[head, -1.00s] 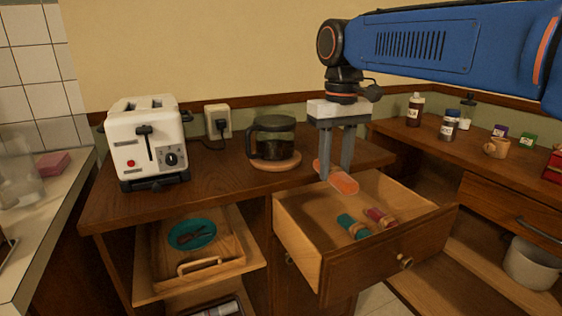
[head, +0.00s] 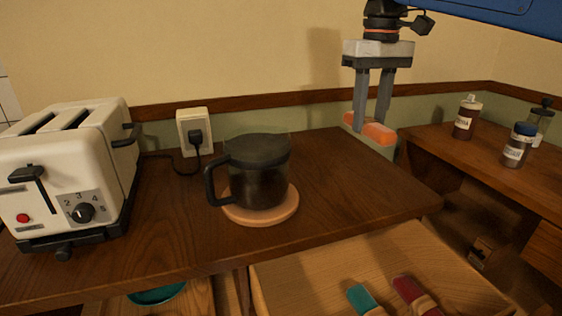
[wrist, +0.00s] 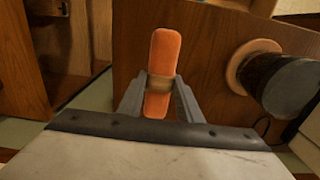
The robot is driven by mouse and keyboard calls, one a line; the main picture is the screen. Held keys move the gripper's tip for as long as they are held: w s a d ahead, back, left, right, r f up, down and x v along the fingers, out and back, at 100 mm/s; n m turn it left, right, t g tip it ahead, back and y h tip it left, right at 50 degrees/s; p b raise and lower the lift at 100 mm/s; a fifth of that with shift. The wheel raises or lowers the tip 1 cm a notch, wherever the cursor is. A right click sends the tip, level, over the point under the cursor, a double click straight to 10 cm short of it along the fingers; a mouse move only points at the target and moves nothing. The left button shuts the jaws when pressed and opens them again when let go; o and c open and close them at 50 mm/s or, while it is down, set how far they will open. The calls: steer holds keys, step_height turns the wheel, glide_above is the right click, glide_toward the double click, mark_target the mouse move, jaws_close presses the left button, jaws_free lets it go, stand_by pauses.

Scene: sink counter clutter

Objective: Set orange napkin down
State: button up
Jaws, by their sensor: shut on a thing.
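The orange napkin (head: 372,131) is a rolled bundle with a tan band around its middle, which shows in the wrist view (wrist: 163,60). My gripper (head: 370,120) is shut on it and holds it in the air near the right end of the wooden counter (head: 345,180). In the wrist view, the fingers (wrist: 159,88) grip the napkin at its band. Below in the head view, the open drawer (head: 300,275) holds a teal napkin roll (head: 362,299) and a dark red one (head: 411,292).
A coffee pot (head: 258,175) stands on a round wooden trivet (head: 245,213), left of my gripper. A white toaster (head: 70,180) stands further left. Bottles (head: 467,118) stand on the right counter. The counter right of the trivet is clear.

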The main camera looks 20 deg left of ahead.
steer(key=shift+f, duration=5)
steer(key=shift+f, duration=0.15)
steer(key=o, duration=1)
steer(key=shift+o, duration=0.2)
step_height(320, 180, up, 12)
steer(key=shift+r, duration=0.15)
